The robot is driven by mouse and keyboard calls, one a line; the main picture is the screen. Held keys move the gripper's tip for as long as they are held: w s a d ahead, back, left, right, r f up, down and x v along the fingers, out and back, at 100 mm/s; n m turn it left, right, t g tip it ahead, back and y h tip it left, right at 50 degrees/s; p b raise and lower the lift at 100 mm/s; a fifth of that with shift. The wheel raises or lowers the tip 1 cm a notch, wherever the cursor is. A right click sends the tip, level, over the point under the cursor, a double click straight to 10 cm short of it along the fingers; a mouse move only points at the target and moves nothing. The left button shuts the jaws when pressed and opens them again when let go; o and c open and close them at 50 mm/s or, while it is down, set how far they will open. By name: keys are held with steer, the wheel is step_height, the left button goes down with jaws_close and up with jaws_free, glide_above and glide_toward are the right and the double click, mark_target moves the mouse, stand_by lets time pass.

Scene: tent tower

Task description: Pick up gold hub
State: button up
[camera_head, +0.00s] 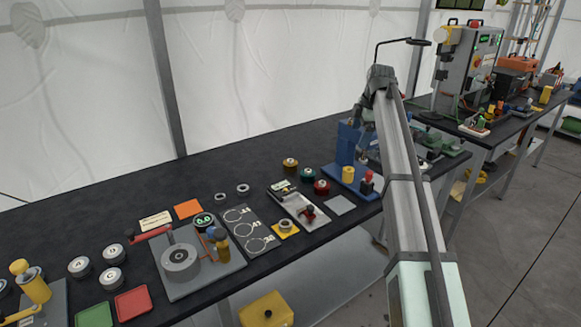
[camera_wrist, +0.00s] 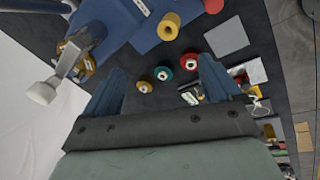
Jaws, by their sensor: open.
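The gold hub (camera_head: 290,163) stands on the dark bench at the far end of a short row, with a green hub (camera_head: 307,174) and a red hub (camera_head: 321,187) beside it. In the wrist view the gold hub (camera_wrist: 144,87) shows between my fingers, nearer the left one, with the green hub (camera_wrist: 161,73) and red hub (camera_wrist: 189,61) further right. My gripper (camera_wrist: 160,82) is open and empty, with its fingers apart above the bench. In the head view its fingers are hard to make out beside the blue press.
A blue press (camera_head: 347,145) with a yellow cylinder (camera_head: 348,174) stands right of the hubs. A grey pad (camera_head: 340,205) and a tray with a red-handled tool (camera_head: 308,213) lie in front. The bench left of the gold hub is clear.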

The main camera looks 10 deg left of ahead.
mark_target(291, 160)
steer(key=w+a+f+m+g+y, duration=0.1)
steer(key=w+a+f, duration=0.25)
steer(key=a, duration=0.65)
steer(key=w+a+f+m+g+y, duration=0.1)
steer(key=w+a+f+g, duration=0.15)
steer(key=w+a, duration=0.45)
steer(key=shift+m+t, duration=0.3)
steer(key=shift+t, duration=0.05)
steer(key=a+f, duration=0.2)
steer(key=f, duration=0.1)
steer(key=s+a+f, duration=0.1)
steer(key=f, duration=0.1)
steer(key=a+f, duration=0.2)
steer(key=f, duration=0.1)
steer(key=shift+s+a+f, duration=0.3)
steer(key=shift+s+f, duration=0.05)
steer(key=shift+s, duration=0.05)
steer(key=shift+a+x, duration=0.2)
steer(key=shift+x, duration=1.05)
steer(key=shift+a+x, duration=0.2)
steer(key=shift+x, duration=1.1)
steer(key=shift+w+r+y, duration=0.1)
steer(key=shift+r+y, duration=0.05)
steer(key=shift+y, duration=0.15)
steer(key=c, duration=1.2)
steer(key=shift+c, duration=0.2)
steer(key=shift+r, duration=0.15)
